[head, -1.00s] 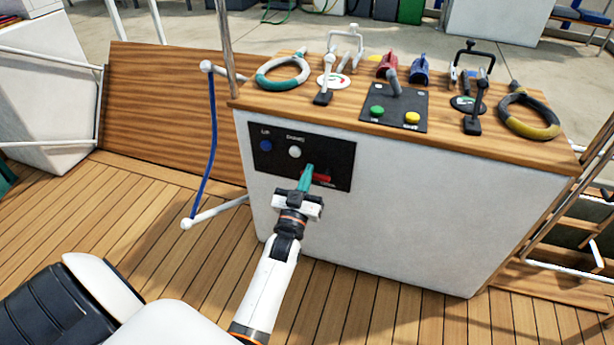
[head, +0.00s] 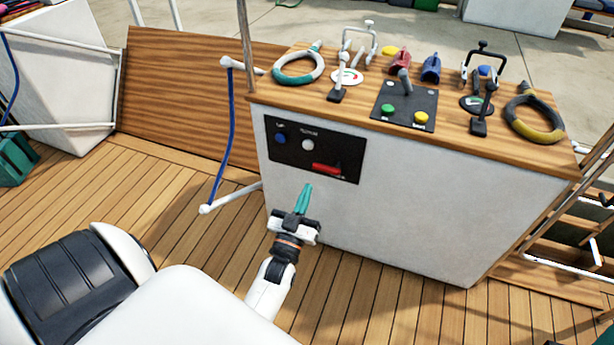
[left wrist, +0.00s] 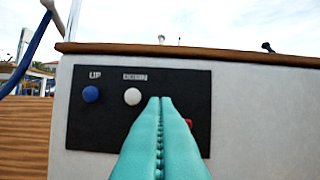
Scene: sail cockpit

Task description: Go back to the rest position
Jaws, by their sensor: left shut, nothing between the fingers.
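My left gripper (head: 304,200) has teal fingers, shut and empty, pointing at the white front of the cockpit console (head: 400,205). It is below the black switch panel (head: 345,163) and apart from it in the head view. The panel holds a blue button (head: 281,139), a white button (head: 307,145) and a red switch (head: 326,169). In the left wrist view the shut fingers (left wrist: 160,105) cover part of the panel, and only a bit of the red switch (left wrist: 189,123) shows beside them. My right gripper is not in view.
The wooden console top (head: 360,115) carries levers, green and yellow buttons, clamps and coiled ropes. A white rail with a blue rope (head: 231,135) stands left of the console. A ladder-like frame (head: 570,245) is at the right. The wooden deck (head: 180,195) is clear at the left.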

